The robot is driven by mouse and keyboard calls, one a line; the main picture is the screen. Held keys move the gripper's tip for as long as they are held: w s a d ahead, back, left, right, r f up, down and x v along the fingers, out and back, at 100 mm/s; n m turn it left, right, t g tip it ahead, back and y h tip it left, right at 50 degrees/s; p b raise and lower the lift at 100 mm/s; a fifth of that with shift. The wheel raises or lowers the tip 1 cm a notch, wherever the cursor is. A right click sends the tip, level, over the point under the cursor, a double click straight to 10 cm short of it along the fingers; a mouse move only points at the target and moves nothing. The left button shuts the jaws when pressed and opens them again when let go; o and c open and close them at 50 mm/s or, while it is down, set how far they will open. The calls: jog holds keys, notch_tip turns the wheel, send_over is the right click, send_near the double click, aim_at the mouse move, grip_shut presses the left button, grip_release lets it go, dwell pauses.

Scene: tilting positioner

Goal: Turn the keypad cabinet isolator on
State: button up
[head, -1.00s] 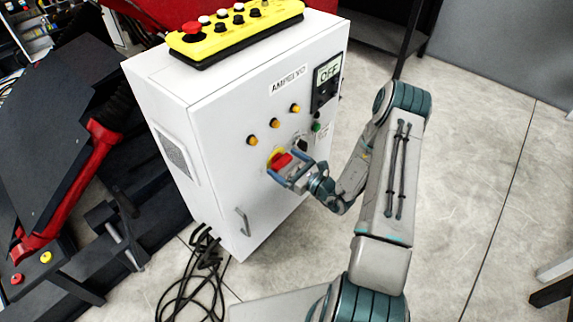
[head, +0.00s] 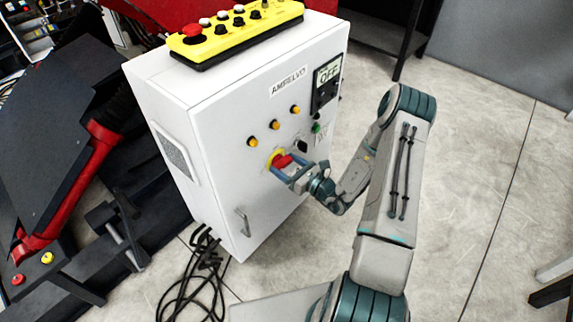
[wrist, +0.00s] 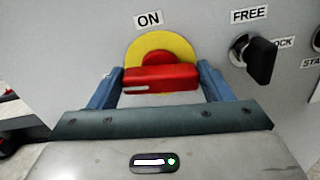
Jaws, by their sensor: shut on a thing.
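The keypad cabinet (head: 225,120) is a white box with a display (head: 329,73) that reads OFF. Its isolator is a red handle (head: 282,161) on a yellow disc (wrist: 138,50), low on the front face. In the wrist view the red handle (wrist: 160,79) lies nearly level, crosswise below the ON label (wrist: 149,19). My gripper (head: 286,168) has its blue fingers on either end of the handle and is shut on it. In the wrist view my gripper (wrist: 156,85) covers the area below the handle.
A black FREE/LOCK switch (wrist: 260,59) sits right of the isolator. Several amber lamps (head: 274,124) are above it, and a door handle (head: 242,221) is below left. A yellow control box (head: 240,30) lies on top.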

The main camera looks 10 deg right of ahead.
jog(key=m+p, duration=0.1)
jog(key=m, duration=0.3)
jog(key=shift+d+p, duration=0.15)
jog(key=shift+p, duration=0.2)
jog(key=m+p, duration=0.1)
jog(key=m, duration=0.3)
jog(key=m+p, duration=0.1)
jog(key=m, duration=0.3)
jog(key=shift+w+f+m+p, duration=0.1)
jog(key=shift+f+m+p, duration=0.05)
jog(key=shift+m+p, duration=0.2)
jog(key=shift+f+m+p, duration=0.15)
jog(key=shift+m+p, duration=0.3)
jog(key=shift+m, duration=1.3)
jog(key=o, duration=1)
